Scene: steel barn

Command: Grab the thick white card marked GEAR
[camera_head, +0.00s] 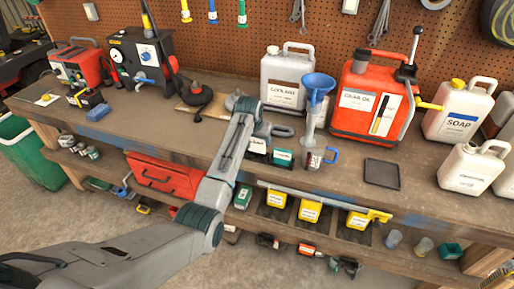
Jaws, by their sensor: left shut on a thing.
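My left arm reaches in from the lower left and bends up over the bench. Its gripper (272,132) is low over the bench, in front of the white COOLANT jug (287,78). It is shut on a small thick white card (258,146) just below the fingers. The marking on the card is too small to read, so I cannot tell if it says GEAR. The fingers and wrist hide part of the bench behind them. My right gripper is not in view.
Right of the gripper stand a teal box (283,158), a clear jug (314,160) with a blue handle and a blue funnel (318,88). A red can (372,100) and white SOAP jug (459,112) stand farther right. A dark tray (381,173) lies near the front edge.

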